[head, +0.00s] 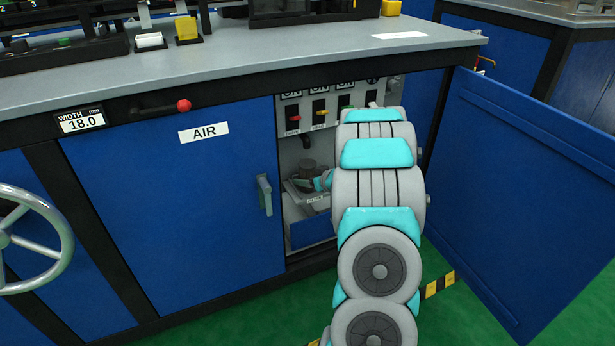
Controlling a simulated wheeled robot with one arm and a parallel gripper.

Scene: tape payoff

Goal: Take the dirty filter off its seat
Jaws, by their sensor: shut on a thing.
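The dirty filter (306,166) is a small dark grey-brown cylinder inside the open cabinet, low in front of the back panel. It stands upright at a pale ledge (312,199) labelled FILTER. My gripper (314,182) reaches in from the right and is shut on the filter near its lower part. The gripper is small in the picture and partly hidden by my arm. I cannot tell whether the filter still touches its seat.
The open blue door (535,200) stands at the right. The closed AIR door (180,210) with its handle (264,194) borders the opening on the left. Switches with coloured levers (320,112) sit above the filter. A grey worktop (250,62) overhangs the cabinet.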

